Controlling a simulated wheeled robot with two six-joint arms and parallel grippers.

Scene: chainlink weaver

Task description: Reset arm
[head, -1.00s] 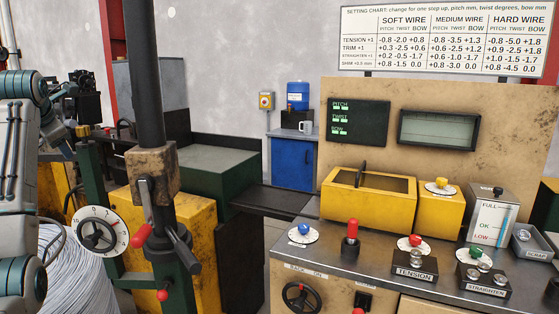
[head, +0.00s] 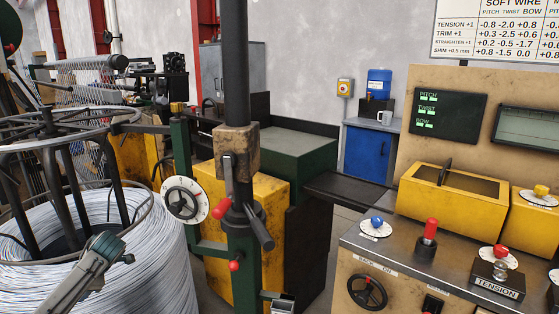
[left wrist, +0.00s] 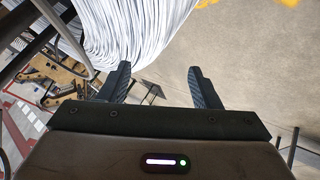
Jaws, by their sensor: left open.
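My left gripper (left wrist: 160,86) shows in the left wrist view, its two dark fingers apart with nothing between them. It hangs over bare grey floor, and the white wire coil (left wrist: 150,30) is beyond the fingers at the top. In the head view part of my left arm (head: 80,275) crosses in front of the wire coil (head: 150,250) at the lower left. I cannot make out the left fingers there. My right gripper is in neither view.
A dark post (head: 236,80) with a red-handled lever and a white dial (head: 185,200) stand right of the coil. The control bench with a yellow box (head: 455,197), a red-topped lever (head: 428,238) and a TENSION block (head: 495,280) fills the right.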

